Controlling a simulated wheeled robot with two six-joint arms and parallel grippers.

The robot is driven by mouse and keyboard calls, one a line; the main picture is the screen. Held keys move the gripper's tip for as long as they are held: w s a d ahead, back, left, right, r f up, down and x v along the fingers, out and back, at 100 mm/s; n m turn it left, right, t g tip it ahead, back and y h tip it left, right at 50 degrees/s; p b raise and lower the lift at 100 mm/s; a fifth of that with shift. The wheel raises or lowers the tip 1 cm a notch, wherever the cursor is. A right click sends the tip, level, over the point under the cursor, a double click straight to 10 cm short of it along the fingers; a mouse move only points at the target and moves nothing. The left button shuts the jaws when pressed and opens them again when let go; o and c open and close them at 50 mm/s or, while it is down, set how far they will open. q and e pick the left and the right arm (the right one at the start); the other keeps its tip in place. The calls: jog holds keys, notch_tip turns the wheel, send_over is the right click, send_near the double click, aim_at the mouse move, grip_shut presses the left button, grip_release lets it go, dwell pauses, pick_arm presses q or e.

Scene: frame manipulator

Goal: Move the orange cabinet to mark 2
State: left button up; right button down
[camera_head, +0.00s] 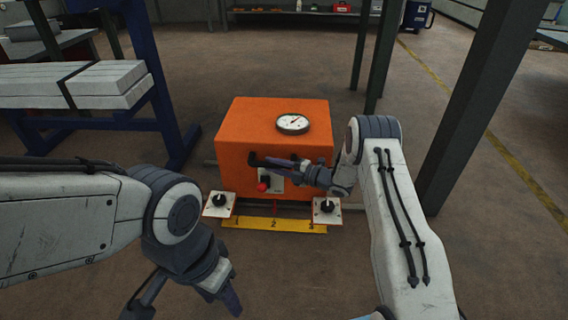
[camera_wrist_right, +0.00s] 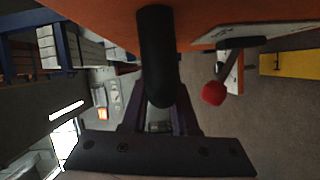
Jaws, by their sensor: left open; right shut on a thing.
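The orange cabinet (camera_head: 240,130) stands upright on the floor, with a round white gauge (camera_head: 293,123) on top. A yellow strip (camera_head: 255,224) with marks 1, 2 and 3 lies in front of it; mark 2 (camera_head: 273,226) is in the middle. I cannot tell which mark the cabinet is set at. My right gripper (camera_head: 287,166) is at the cabinet's front, shut on its black handle (camera_wrist_right: 157,55), which shows between the fingers in the right wrist view. A lever with a red knob (camera_wrist_right: 213,93) is beside the handle. My left gripper (camera_head: 188,303) is open and empty, low at left.
White plates with black knobs flank the strip, one at left (camera_head: 219,204) and one at right (camera_head: 327,209). A blue rack (camera_head: 150,65) with pale beams (camera_head: 70,85) stands at left, dark posts at right (camera_head: 475,110). Floor right of the cabinet is partly clear.

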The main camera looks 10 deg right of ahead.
jog(key=shift+s+f, duration=0.1)
jog(key=c, duration=0.7)
grip_release()
jog(key=shift+s+d+r+p, duration=0.15)
jog(key=shift+d+r+p, duration=0.05)
jog(key=shift+d+p, duration=0.2)
jog(key=p+v, duration=0.4)
jog(key=v, duration=0.5)
jog(key=shift+s+d, duration=0.15)
jog(key=shift+s, duration=0.1)
jog(key=shift+f, duration=0.1)
